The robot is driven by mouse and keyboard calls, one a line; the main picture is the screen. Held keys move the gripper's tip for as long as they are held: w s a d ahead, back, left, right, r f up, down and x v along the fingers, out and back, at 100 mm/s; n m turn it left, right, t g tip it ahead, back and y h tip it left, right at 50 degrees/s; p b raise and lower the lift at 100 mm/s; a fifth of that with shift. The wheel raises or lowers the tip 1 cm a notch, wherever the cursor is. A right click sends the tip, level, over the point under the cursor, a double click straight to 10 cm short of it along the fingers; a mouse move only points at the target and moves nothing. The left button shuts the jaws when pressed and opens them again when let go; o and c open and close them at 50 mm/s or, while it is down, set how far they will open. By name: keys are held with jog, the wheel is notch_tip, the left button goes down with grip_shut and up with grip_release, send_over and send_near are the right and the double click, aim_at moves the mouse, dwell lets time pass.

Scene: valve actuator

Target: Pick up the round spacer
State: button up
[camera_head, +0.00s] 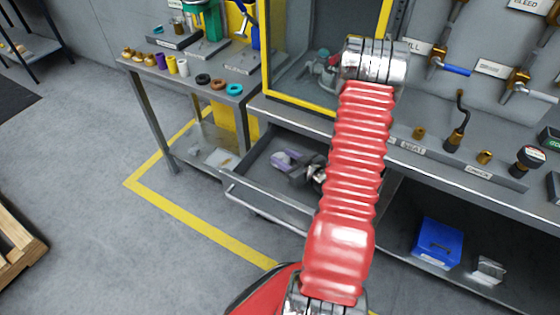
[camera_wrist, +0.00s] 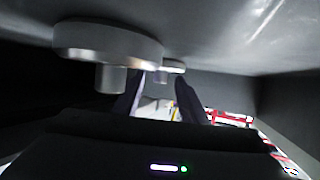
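My gripper (camera_head: 300,168) is low inside the open drawer (camera_head: 262,204), partly hidden behind my red arm. In the wrist view, my gripper's two dark fingers (camera_wrist: 160,88) stand apart with a gap between them, and nothing is held. A large round grey metal piece with a narrower stub (camera_wrist: 108,42) is close by on the left. A second, smaller-looking round piece (camera_wrist: 172,66) is farther off, near the fingertips. I cannot tell for sure which is the round spacer, or whether a finger touches either. The head view does not show these pieces clearly.
Drawer walls close in on both sides in the wrist view. A bench (camera_head: 172,72) at left holds black, brown and teal rings and several small cylinders. A yellow-framed opening (camera_head: 268,60) is above the drawer. A blue bin (camera_head: 437,243) sits on the lower right shelf.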

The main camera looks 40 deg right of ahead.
dwell(0.3)
grip_shut()
dwell(0.3)
